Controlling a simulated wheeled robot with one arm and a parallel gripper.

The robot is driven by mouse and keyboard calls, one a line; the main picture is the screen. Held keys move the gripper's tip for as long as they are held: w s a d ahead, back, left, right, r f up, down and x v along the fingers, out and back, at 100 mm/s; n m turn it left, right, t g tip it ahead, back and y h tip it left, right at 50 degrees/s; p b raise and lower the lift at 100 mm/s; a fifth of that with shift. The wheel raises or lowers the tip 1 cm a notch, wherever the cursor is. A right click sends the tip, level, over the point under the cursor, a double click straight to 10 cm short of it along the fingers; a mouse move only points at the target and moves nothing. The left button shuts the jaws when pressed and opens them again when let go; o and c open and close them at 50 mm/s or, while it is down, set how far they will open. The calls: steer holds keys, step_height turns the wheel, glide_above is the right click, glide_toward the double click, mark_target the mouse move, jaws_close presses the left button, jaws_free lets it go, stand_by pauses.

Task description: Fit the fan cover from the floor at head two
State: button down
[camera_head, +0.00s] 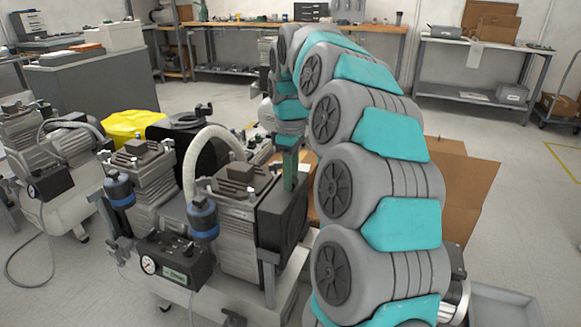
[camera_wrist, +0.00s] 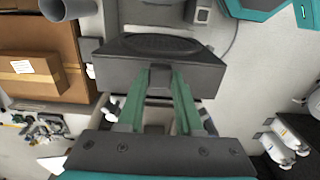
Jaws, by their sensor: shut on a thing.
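A black fan cover (camera_head: 284,218), box-like with a round grille, is upright at the right side of the compressor's right cylinder head (camera_head: 238,185). My gripper (camera_head: 290,172) reaches down from above with its green fingers shut on the cover's top edge. In the wrist view the cover (camera_wrist: 120,68) lies across the fingertips (camera_wrist: 160,78), its grille partly in sight. The cover looks very close to the head; I cannot tell whether it touches or is seated. The left cylinder head (camera_head: 145,170) stands farther left on the same compressor.
A control box with a gauge (camera_head: 172,262) and a white hose (camera_head: 205,150) are on the compressor. A second compressor (camera_head: 50,170) stands at left. An open cardboard box (camera_head: 455,185) lies behind my arm.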

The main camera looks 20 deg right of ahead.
steer(key=shift+f, duration=2.3)
step_height(320, 180, down, 9)
steer(key=b, duration=0.4)
steer(key=shift+f, duration=0.35)
stand_by(0.5)
jaws_free()
stand_by(0.6)
steer(key=shift+r, duration=0.15)
step_height(320, 180, up, 7)
steer(key=p, duration=0.3)
stand_by(0.7)
